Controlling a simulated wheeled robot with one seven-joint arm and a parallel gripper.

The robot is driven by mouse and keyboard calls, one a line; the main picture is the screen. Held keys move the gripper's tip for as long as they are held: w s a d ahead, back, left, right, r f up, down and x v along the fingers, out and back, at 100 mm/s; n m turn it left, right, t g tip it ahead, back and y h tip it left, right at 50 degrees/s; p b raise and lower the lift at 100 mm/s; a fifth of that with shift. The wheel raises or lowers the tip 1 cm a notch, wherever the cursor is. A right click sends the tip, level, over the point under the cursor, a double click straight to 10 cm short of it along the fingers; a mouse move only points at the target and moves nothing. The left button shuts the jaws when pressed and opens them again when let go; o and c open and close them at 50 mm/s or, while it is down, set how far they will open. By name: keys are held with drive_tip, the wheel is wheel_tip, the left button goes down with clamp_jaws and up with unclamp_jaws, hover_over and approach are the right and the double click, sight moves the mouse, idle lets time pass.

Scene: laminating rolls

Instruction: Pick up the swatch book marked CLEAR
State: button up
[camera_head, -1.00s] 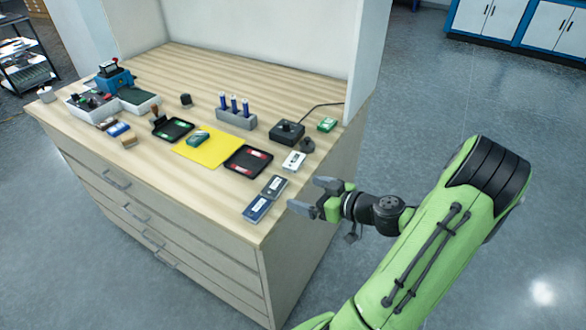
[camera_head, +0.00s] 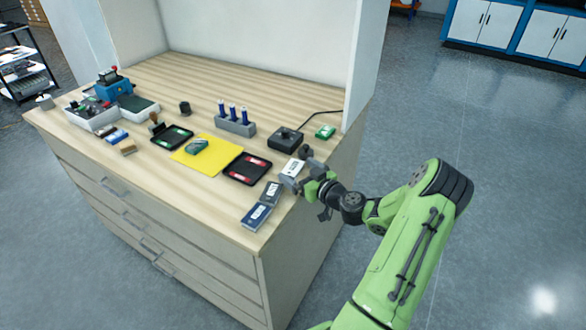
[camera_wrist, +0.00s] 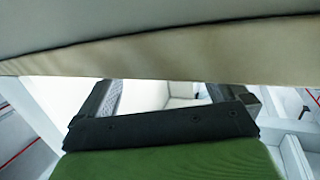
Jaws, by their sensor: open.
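Three small swatch books lie near the counter's front right corner in the head view: a blue one (camera_head: 256,216), a grey one (camera_head: 270,193) and a white one (camera_head: 291,170). Their labels are too small to read, so I cannot tell which is marked CLEAR. My gripper (camera_head: 298,177) is open and empty at the counter's right edge, beside the white and grey books. It partly overlaps the white book in the picture. In the wrist view my gripper (camera_wrist: 160,95) shows, with no book visible between its fingers.
A black tray with red items (camera_head: 247,168), a yellow sheet (camera_head: 207,155), a black box with a cable (camera_head: 285,139) and a dark rounded object (camera_head: 306,152) are nearby. A pale strip (camera_wrist: 160,55) crosses the wrist view. The counter's front left surface (camera_head: 185,195) is clear.

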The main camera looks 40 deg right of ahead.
sight(298, 171)
drive_tip(key=shift+w+f, duration=0.1)
drive_tip(key=shift+w, duration=0.5)
drive_tip(key=shift+s, duration=0.1)
drive_tip(key=c, duration=0.8)
drive_tip(key=shift+o, duration=0.2)
wheel_tip(298, 171, up, 10)
drive_tip(key=p, duration=0.2)
